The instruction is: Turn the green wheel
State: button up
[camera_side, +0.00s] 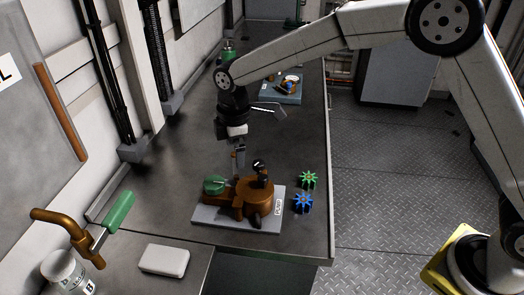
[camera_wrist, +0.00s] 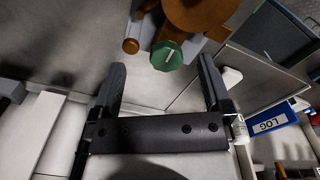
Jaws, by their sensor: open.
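A green round knob-like wheel (camera_side: 213,185) sits on the left end of a brown pump-like body (camera_side: 255,198), which is mounted on a grey plate (camera_side: 215,219). In the wrist view, the green wheel (camera_wrist: 166,56) has a pale mark on its face and appears between the fingertips, with clear gaps on both sides. My gripper (camera_side: 238,163) points down above and behind the pump body. In the wrist view, my gripper (camera_wrist: 161,70) is open and empty. Whether the fingers reach the wheel's depth cannot be told.
A green star-shaped piece (camera_side: 309,180) and a blue one (camera_side: 303,202) lie right of the plate, near the bench edge. A blue-grey tray (camera_side: 285,95) stands farther back.

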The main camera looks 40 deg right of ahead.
aim_at(213, 182)
jog(key=a+n, duration=0.1)
jog(key=a, duration=0.1)
jog(key=w+a+n, duration=0.1)
jog(key=a+n, duration=0.1)
jog(key=a, duration=0.1)
jog(key=shift+w+a+f, duration=0.15)
jog(key=shift+w+a, duration=0.2)
jog(key=shift+f, duration=3.9)
jog(key=shift+c, duration=0.2)
jog(key=c, duration=1.1)
